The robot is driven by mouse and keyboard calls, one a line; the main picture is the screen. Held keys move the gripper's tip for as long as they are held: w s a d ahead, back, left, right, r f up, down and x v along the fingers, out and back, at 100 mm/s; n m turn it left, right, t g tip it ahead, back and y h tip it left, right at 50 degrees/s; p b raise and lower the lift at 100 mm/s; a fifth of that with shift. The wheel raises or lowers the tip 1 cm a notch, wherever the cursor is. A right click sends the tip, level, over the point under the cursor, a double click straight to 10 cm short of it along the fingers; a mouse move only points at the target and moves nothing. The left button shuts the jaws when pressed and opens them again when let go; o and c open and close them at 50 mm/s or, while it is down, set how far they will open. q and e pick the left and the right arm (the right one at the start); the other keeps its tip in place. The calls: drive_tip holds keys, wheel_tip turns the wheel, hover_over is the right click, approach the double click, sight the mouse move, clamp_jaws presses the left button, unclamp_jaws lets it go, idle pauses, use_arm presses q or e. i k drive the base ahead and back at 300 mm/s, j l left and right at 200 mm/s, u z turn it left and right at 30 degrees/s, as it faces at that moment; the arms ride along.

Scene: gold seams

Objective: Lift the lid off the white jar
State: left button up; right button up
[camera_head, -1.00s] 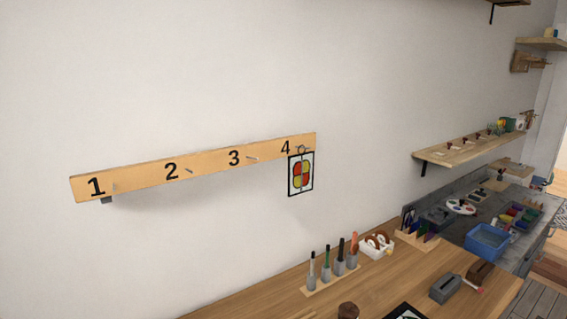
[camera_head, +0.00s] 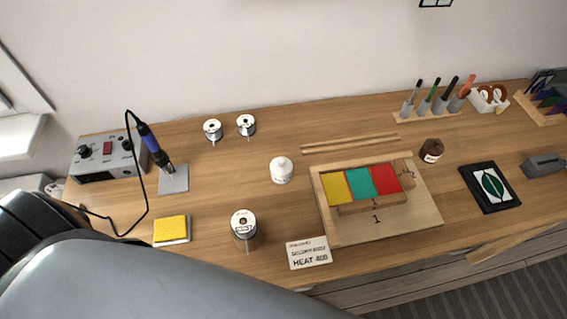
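The white jar (camera_head: 282,174) stands upright on the wooden workbench, left of the board with coloured panes. Its white lid (camera_head: 281,163) with a small knob sits on top of it. A dark and grey part of my own arm fills the lower left of the head view. Neither of my grippers shows.
A soldering station (camera_head: 100,156) and iron (camera_head: 152,145) stand at the left, with a yellow sponge (camera_head: 171,229) nearer. Two solder spools (camera_head: 213,130) are behind the jar, and a larger spool (camera_head: 245,228) is in front. The pane board (camera_head: 385,226) and a brown jar (camera_head: 431,150) are right.

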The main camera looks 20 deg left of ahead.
sight(280, 165)
drive_tip(key=k+l+z, duration=0.1)
drive_tip(key=k+z, duration=0.15)
drive_tip(key=k, duration=0.2)
drive_tip(key=k+l+z, duration=0.3)
drive_tip(key=k+j, duration=0.1)
